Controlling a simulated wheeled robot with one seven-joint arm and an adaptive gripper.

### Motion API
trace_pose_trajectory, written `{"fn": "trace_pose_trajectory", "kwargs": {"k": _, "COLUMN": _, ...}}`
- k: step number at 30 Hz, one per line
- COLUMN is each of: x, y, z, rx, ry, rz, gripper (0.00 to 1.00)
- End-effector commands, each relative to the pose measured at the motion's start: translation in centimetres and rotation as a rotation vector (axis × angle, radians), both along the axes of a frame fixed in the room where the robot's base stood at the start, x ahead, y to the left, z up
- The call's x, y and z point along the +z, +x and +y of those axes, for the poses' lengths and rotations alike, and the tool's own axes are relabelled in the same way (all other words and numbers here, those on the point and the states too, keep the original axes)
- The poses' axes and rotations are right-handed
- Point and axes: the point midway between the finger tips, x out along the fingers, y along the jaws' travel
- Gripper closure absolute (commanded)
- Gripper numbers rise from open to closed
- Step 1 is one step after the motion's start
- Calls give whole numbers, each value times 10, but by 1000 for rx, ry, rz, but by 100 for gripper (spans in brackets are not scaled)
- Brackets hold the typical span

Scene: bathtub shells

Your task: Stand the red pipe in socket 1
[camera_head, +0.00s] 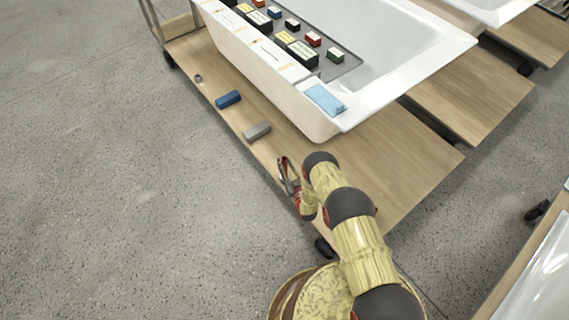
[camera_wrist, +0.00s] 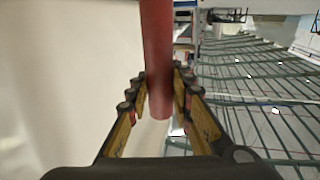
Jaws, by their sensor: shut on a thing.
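The red pipe (camera_wrist: 157,45) is between the fingers of my gripper (camera_wrist: 158,95) in the wrist view. It runs from the top edge of that picture down to a rounded end between the fingers. My gripper is shut on it. In the head view my gripper (camera_head: 287,176) is over the near-left edge of the wooden platform, and the pipe is hard to tell from the gripper's red parts. I cannot make out which feature is socket 1. A small ring-like thing (camera_head: 198,78) sits at the platform's left part.
A white bathtub shell (camera_head: 405,48) stands on the wooden platform (camera_head: 400,170). A blue cylinder (camera_head: 228,99) and a grey cylinder (camera_head: 257,131) lie along the platform's edge. A grey tray (camera_head: 345,66) with several coloured blocks is in the tub. A light-blue cloth-like thing (camera_head: 324,99) rests on its rim. The floor at left is clear.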

Motion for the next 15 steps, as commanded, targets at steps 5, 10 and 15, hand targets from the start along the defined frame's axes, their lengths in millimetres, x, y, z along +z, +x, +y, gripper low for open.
{"fn": "trace_pose_trajectory", "kwargs": {"k": 5, "x": -5, "y": -1, "z": 0, "rx": 0, "ry": -1, "rz": 2, "gripper": 100}}
{"fn": "trace_pose_trajectory", "kwargs": {"k": 10, "x": -6, "y": -1, "z": 0, "rx": 0, "ry": -1, "rz": 2, "gripper": 72}}
{"fn": "trace_pose_trajectory", "kwargs": {"k": 15, "x": -6, "y": -1, "z": 0, "rx": 0, "ry": -1, "rz": 2, "gripper": 63}}
